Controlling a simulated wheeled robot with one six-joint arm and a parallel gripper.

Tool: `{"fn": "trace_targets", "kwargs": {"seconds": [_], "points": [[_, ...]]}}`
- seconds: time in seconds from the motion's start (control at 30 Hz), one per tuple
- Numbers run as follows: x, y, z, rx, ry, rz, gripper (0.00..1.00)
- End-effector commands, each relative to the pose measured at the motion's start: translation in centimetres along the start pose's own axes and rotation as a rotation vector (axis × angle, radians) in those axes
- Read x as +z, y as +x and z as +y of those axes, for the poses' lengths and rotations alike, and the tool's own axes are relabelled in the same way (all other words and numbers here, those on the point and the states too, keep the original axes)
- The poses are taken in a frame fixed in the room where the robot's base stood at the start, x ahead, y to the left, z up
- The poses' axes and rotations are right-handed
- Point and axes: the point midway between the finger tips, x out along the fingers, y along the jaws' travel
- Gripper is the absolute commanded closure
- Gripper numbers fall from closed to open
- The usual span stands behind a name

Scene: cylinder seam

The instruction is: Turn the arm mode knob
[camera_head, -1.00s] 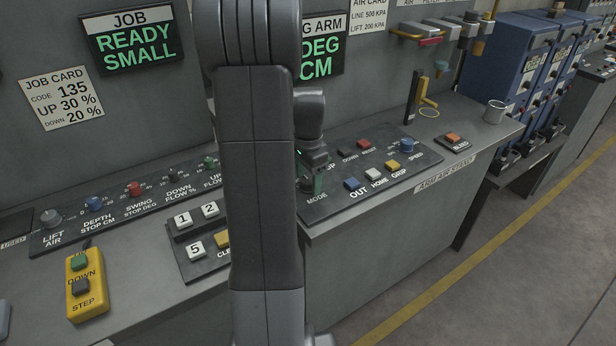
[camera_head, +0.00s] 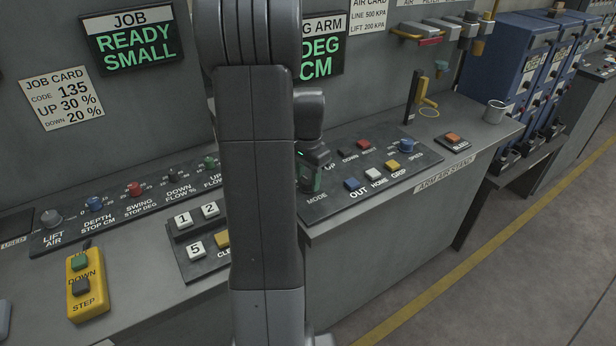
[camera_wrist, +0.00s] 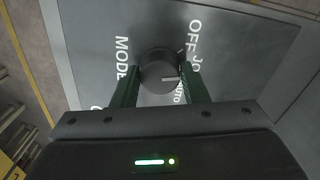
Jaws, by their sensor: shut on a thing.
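The arm mode knob (camera_wrist: 160,69) is a dark round knob with a light pointer line, in the upper middle of the wrist view. Its plate reads MODE, OFF, JO and a partly hidden UTO. The pointer line lies near the partly hidden UTO label. My gripper (camera_wrist: 160,82) has its two green fingers on either side of the knob, shut on it. In the head view my gripper (camera_head: 310,183) is at the left end of the arm panel, above the MODE label. The knob is hidden there by my gripper and arm.
The arm panel (camera_head: 342,204) also carries blue, white, yellow and red buttons and a blue speed knob (camera_head: 407,146), right of my gripper. A yellow pendant (camera_head: 86,284) and a keypad lie left of my arm. A metal cup (camera_head: 494,112) stands at the counter's right end.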

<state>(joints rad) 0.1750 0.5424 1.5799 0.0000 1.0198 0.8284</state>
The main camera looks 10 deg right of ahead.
Motion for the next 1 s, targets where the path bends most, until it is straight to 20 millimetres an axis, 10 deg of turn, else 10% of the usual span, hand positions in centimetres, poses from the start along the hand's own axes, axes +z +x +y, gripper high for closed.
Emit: {"fn": "trace_targets", "kwargs": {"seconds": [1.0], "points": [[-0.04, -0.08, -0.05, -0.001, -0.578, 0.002, 0.83]]}}
